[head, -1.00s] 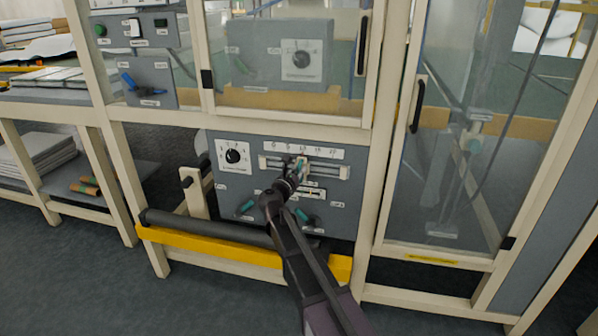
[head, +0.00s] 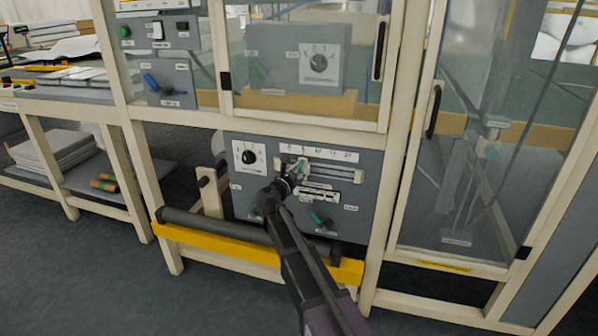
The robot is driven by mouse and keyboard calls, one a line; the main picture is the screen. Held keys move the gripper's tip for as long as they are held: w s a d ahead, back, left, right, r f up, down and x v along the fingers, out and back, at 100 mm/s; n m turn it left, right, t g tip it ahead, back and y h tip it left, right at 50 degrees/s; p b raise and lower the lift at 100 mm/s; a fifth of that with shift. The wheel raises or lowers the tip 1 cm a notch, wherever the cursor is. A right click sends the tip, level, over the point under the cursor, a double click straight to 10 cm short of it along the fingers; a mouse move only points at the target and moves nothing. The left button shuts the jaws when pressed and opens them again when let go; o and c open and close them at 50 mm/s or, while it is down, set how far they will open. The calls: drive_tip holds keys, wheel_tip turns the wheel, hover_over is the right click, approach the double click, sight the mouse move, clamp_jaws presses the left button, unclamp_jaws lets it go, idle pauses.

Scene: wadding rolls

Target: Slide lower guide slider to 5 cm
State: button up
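On the grey control panel (head: 352,221) under the glass cabinet, a light horizontal guide rail (head: 340,175) runs beneath a white number scale (head: 335,155). My gripper (head: 297,169) is at the left part of this rail. A small teal piece, seemingly the slider's handle (head: 300,167), shows at the fingertips. The fingers appear closed around it, but the contact is small and partly hidden by my wrist. The exact reading under the handle is too small to tell; it lies toward the low end. A shorter scale strip (head: 322,195) sits lower on the panel.
A black rotary knob (head: 249,157) is left of the rail. A teal lever (head: 320,220) is below it, close to my arm. A dark roller (head: 215,222) and yellow bar (head: 205,241) cross in front. Cabinet posts (head: 403,150) stand to the right.

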drive_tip(key=shift+d, duration=0.1)
drive_tip(key=shift+s, duration=0.1)
drive_tip(key=v, duration=1.2)
drive_tip(key=shift+d+f, duration=0.1)
idle(0.4)
drive_tip(key=s+d+f+m+g, duration=0.4)
drive_tip(key=s+d+f+m, duration=0.15)
drive_tip(key=d+m, duration=0.25)
drive_tip(key=s+d+f+m+g, duration=0.4)
drive_tip(key=d+f+m+g, duration=0.15)
drive_tip(key=d+m, duration=0.2)
drive_tip(key=s+d+f+m+g+y, duration=0.25)
drive_tip(key=s+f+m+y, duration=0.2)
drive_tip(key=s+m, duration=0.3)
drive_tip(key=s+d+f+m+g+y, duration=0.1)
drive_tip(key=s+f+m+g+y, duration=0.2)
drive_tip(key=s+m+y, duration=0.35)
wheel_tip(320, 180, up, 32)
drive_tip(key=h+p, duration=0.1)
drive_tip(key=p, duration=3.1)
drive_tip(key=shift+s+h, duration=0.4)
drive_tip(key=shift+s, duration=0.1)
